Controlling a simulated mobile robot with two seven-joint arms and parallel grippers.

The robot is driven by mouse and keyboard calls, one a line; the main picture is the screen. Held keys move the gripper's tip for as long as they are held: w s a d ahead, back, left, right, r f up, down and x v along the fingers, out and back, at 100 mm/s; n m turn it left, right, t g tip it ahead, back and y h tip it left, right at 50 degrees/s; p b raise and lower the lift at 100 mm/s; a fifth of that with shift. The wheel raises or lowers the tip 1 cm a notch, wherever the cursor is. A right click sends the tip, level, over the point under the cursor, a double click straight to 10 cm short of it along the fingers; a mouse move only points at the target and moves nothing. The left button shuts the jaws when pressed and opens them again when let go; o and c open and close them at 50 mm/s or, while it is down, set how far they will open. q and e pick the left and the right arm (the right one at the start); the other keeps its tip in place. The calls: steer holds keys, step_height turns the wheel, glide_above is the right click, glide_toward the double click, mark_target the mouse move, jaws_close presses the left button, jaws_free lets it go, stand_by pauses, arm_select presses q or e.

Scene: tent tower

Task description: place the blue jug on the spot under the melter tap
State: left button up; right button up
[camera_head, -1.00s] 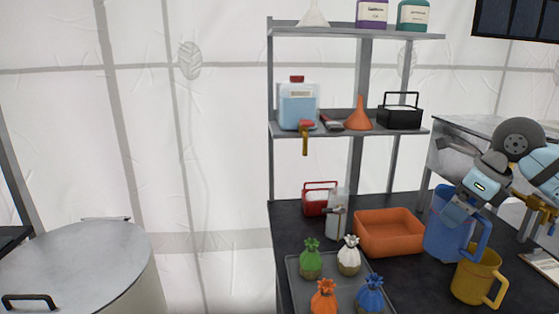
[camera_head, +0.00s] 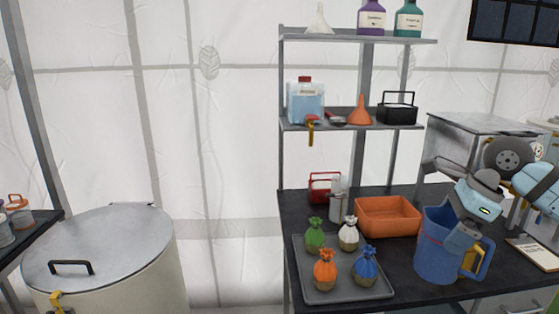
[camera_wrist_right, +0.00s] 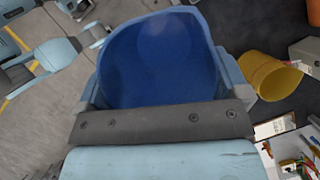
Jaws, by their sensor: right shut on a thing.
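The blue jug (camera_head: 436,255) is upright at the right of the head view, in front of the yellow jug (camera_head: 473,257), which it mostly hides. My right gripper (camera_head: 461,238) is shut on the blue jug's rim or wall. In the right wrist view the jug (camera_wrist_right: 155,60) fills the middle, between the fingers. It seems raised near the worktop's front edge. The melter is probably the big pale drum (camera_head: 110,285) with a grey lid at the left; a brass tap (camera_head: 57,303) shows at its lower left. The spot under the tap is out of view. My left gripper is not in view.
The dark worktop (camera_head: 400,287) holds a grey tray (camera_head: 345,291) with several tied pouches, an orange bin (camera_head: 388,216) and a red caddy (camera_head: 323,188). Shelves (camera_head: 350,124) stand above. A side table (camera_head: 30,232) with jars is at far left. A gap lies between drum and worktop.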

mark_target(426, 257)
steer(key=s+a+f+n+g, duration=0.1)
steer(key=a+n, duration=0.1)
steer(key=n, duration=0.1)
steer(key=s+a+f+n+g, duration=0.1)
steer(key=f+n, duration=0.1)
steer(key=n, duration=0.1)
steer(key=s+a+f+n+g, duration=0.1)
steer(key=a+n, duration=0.1)
steer(key=n, duration=0.1)
steer(key=shift+a+f+n+g, duration=0.15)
steer(key=shift+a+n+g, duration=0.15)
steer(key=shift+a+n, duration=0.1)
steer(key=s+a+f+n+g+h, duration=0.25)
steer(key=s+f+n+h, duration=0.2)
steer(key=n, duration=0.75)
arm_select(q)
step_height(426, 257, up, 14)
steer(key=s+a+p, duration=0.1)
steer(key=p, duration=1.5)
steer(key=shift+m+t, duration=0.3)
arm_select(e)
steer(key=s+r, duration=0.1)
steer(key=r, duration=0.1)
steer(key=s+r, duration=0.1)
steer(key=r, duration=0.1)
steer(key=shift+s+a, duration=0.25)
steer(key=shift+s, duration=0.05)
